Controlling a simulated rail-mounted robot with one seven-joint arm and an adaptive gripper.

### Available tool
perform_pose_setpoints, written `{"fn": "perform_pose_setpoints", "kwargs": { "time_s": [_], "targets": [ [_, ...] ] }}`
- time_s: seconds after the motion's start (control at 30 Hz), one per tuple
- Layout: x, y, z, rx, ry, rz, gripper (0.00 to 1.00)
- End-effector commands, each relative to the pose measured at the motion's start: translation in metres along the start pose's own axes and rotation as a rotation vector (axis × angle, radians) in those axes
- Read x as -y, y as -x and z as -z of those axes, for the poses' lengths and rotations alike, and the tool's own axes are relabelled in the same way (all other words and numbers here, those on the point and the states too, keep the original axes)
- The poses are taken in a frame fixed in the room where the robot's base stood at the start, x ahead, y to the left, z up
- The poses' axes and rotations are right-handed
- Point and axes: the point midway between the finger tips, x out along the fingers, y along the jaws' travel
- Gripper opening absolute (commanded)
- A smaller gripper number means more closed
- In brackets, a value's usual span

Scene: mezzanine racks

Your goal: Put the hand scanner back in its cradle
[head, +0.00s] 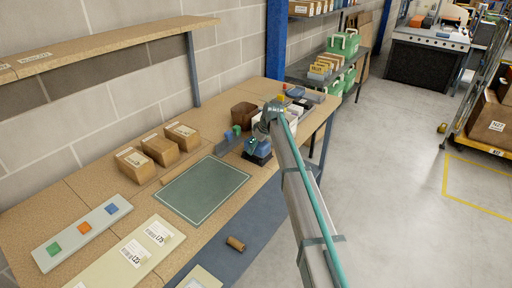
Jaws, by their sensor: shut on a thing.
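My gripper (262,134) is at the far end of my arm, low over the right half of the workbench, and shows only small and partly hidden in the head view. It is shut on what appears to be the hand scanner (264,146), a small blue thing right at the fingers. A dark, block-like base (257,158), which looks like the cradle, sits just under it. I cannot tell whether the scanner touches the cradle or is seated in it. My arm hides part of this area.
The workbench (85,189) holds a green mat (203,190), several cartons (134,163) and a pale strip with coloured blocks (82,234). A brown bin (243,115) and small boxes crowd around my gripper. The mat is clear.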

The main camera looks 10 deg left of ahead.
Motion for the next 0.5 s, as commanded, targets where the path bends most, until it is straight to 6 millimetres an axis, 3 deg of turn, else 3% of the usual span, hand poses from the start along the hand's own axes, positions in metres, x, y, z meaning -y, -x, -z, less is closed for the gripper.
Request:
{"fn": "perform_pose_setpoints", "kwargs": {
  "time_s": [0.23, 0.27, 0.4, 0.5],
  "targets": [
    [-0.0001, 0.0007, 0.0004, -0.001, 0.000, -0.001, 0.03],
    [-0.0001, 0.0007, 0.0005, -0.001, 0.000, -0.001, 0.75],
    [-0.0001, 0.0006, 0.0004, -0.001, 0.000, 0.000, 0.98],
    [-0.0001, 0.0005, 0.0003, -0.001, 0.000, 0.000, 0.99]
  ]
}}
